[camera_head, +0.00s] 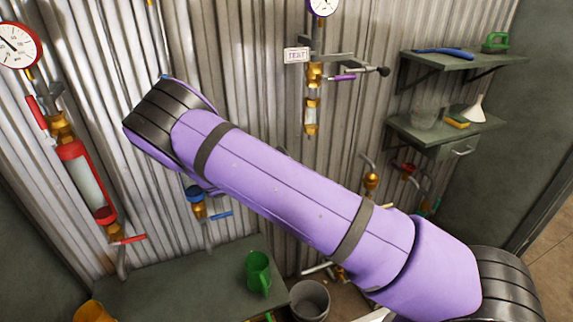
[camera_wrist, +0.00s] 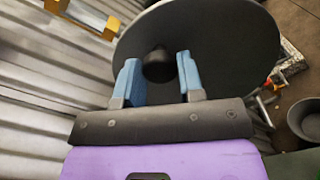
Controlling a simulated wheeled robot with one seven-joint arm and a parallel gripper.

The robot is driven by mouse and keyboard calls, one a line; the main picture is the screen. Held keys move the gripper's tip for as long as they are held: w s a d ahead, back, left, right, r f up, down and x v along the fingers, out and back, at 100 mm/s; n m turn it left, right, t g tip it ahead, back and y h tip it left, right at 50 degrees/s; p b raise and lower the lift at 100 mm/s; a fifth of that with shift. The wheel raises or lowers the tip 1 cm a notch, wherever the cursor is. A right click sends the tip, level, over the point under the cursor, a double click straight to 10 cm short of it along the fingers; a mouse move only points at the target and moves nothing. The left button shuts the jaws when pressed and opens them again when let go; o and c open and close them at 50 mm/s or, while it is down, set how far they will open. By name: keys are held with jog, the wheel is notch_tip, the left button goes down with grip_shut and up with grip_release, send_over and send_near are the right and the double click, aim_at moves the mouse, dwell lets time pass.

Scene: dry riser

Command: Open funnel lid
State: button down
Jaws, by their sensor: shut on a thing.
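In the wrist view a large dark round lid (camera_wrist: 225,45), which I take to be the funnel lid, fills the upper middle. A dark knob (camera_wrist: 157,62) stands at its centre. My gripper (camera_wrist: 158,76) has its two blue fingers on either side of the knob and is shut on it. The funnel body under the lid cannot be made out. In the head view my purple arm crosses the middle, and my gripper and the lid do not show there.
A corrugated metal wall carries gauges, valves and a red-capped sight tube (camera_head: 88,182). A green bench (camera_head: 195,285) holds a green mug (camera_head: 258,272). A grey bucket (camera_head: 310,299) stands beside it. Wall shelves (camera_head: 460,60) at right hold a white funnel (camera_head: 475,110).

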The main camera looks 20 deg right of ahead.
jog(key=shift+a+f+h, duration=0.3)
jog(key=shift+a+h, duration=0.2)
jog(key=shift+a, duration=0.25)
jog(key=shift+a+f+h, duration=0.3)
jog(key=shift+a+h, duration=0.2)
jog(key=shift+a, duration=0.25)
jog(key=c, duration=0.7)
grip_release()
jog(key=shift+c, duration=0.2)
jog(key=shift+a, duration=0.1)
jog(key=a+f, duration=0.2)
jog(key=a, duration=0.8)
jog(key=shift+s+a, duration=0.2)
